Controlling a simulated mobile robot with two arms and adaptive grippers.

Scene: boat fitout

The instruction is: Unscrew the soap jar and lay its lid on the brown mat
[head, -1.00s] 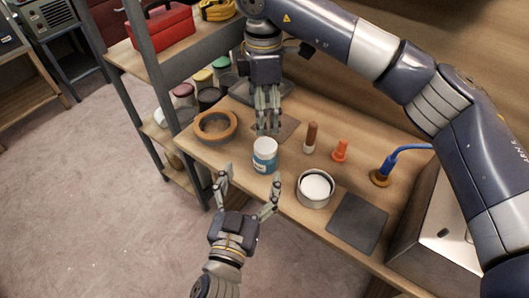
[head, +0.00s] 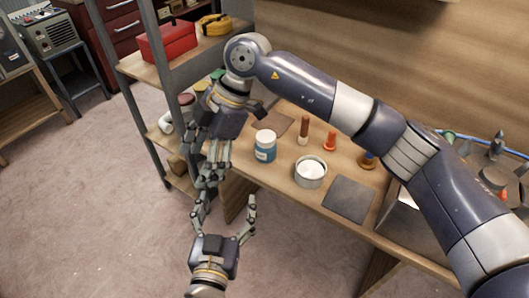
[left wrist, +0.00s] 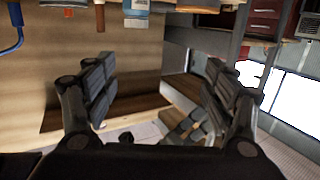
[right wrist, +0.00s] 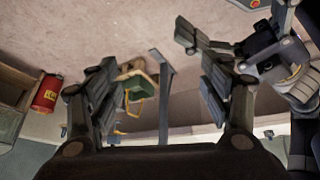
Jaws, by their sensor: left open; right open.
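A blue jar with a white top (head: 265,146) stands upright on the bench; I take it for the soap jar, though its label is too small to read. It also shows at the top edge of the left wrist view (left wrist: 136,10). The brown mat (head: 283,121) lies behind it, with nothing seen on it. My left gripper (head: 224,203) is open and empty in front of the bench's left end, apart from the jar. My right gripper (head: 212,178) is open and empty above it, left of the jar; their fingers overlap in the head view.
A round tin with white contents (head: 310,172) and a dark grey mat (head: 348,198) lie right of the jar. A brown upright piece (head: 304,130) and an orange piece (head: 330,141) stand behind. A shelf with a red toolbox (head: 165,40) is at left.

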